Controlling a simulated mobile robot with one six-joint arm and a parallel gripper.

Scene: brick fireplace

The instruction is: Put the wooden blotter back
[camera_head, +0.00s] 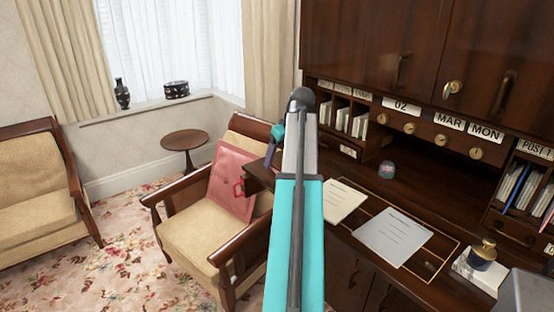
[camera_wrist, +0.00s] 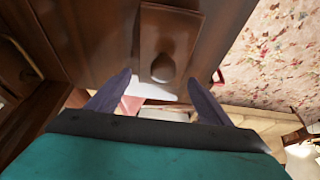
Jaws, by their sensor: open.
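The wooden blotter (camera_wrist: 172,38), a brown block with a round knob (camera_wrist: 162,68), shows at the top middle of the wrist view. It appears to rest on the dark wood of the desk, near an edge with the floor beyond. My gripper (camera_wrist: 160,77) is open, its two purple fingers apart, with the knob between and just ahead of the fingertips in the picture. I cannot tell whether they touch it. In the head view my gripper (camera_head: 272,146) is at the desk's left end, partly behind my arm.
The writing desk (camera_head: 350,248) holds a cream sheet (camera_head: 342,201), a grey-white sheet (camera_head: 392,237), a glass paperweight (camera_head: 387,170) and an ink bottle (camera_head: 482,254). An armchair (camera_head: 190,235) with a pink cushion (camera_head: 232,183) stands close on the left. A round side table (camera_head: 185,140) is behind it.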

